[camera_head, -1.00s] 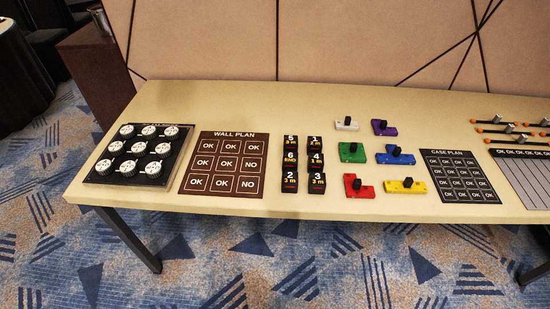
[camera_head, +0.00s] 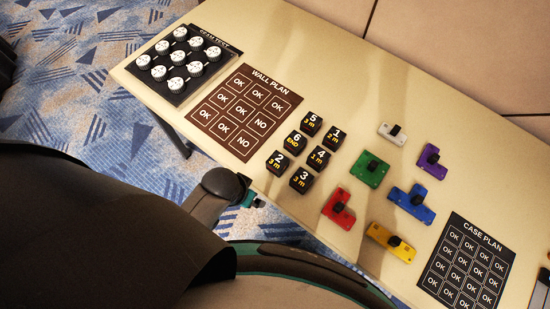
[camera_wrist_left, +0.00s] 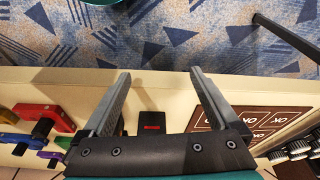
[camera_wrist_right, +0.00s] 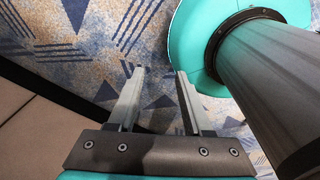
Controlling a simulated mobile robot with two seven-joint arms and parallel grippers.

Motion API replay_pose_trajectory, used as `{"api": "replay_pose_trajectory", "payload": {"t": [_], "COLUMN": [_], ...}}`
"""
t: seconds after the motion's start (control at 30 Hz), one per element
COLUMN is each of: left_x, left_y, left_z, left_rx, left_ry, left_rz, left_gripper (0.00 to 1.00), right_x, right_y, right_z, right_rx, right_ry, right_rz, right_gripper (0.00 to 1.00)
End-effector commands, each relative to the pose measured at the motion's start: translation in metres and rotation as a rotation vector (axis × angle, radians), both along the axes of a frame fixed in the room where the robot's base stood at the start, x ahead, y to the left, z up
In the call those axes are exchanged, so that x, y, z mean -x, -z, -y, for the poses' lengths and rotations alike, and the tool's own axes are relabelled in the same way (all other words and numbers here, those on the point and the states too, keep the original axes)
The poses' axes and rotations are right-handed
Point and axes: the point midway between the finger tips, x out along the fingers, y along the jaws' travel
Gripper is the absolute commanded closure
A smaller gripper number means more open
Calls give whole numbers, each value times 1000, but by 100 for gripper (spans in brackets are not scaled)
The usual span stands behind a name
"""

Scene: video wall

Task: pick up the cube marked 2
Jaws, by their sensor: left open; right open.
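The cube marked 2 (camera_head: 279,162) is black with a light 2 and sits on the table at the front of a group of black numbered cubes, beside the wall plan. My left gripper (camera_wrist_left: 160,73) is open and empty. In the left wrist view a black cube with a red mark (camera_wrist_left: 152,122) shows between its fingers, apparently the cube marked 2, though no number is readable there. Another dark cube is partly hidden by the left-hand finger. My right gripper (camera_wrist_right: 159,72) is open and empty over the carpet, away from the table.
The cube marked 3 (camera_head: 301,180) and the cube marked 6 (camera_head: 296,143) stand close by. The wall plan (camera_head: 229,132) lies to the left. A red block (camera_head: 339,209) and other coloured blocks lie to the right. The table's front edge is near.

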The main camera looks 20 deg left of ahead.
Motion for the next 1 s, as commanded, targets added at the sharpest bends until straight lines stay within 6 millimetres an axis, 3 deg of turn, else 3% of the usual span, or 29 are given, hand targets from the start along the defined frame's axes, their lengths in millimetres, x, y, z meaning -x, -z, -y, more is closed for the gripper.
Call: {"api": "replay_pose_trajectory", "payload": {"t": [0.1, 0.3, 0.5, 0.8, 1.0], "left_x": [-30, -63, -88, -101, -102], "left_y": [-49, -80, -118, -159, -164], "left_z": [22, 57, 79, 63, 52], "left_rx": [47, 111, 111, -23, -70], "left_ry": [25, 79, 148, 173, 164], "left_rz": [26, 1, -64, -194, -229], "left_gripper": [5, 5, 5, 5, 5], "right_x": [2, 7, 6, 2, 1], "right_y": [-12, -17, -25, -36, -36], "right_z": [-7, -15, -13, -7, -6], "right_rx": [-9, -20, -17, -9, -8], "right_ry": [2, 3, 2, 2, 3], "right_rz": [-3, -8, -8, -2, -1], "right_gripper": [50, 50, 50, 50, 50]}}
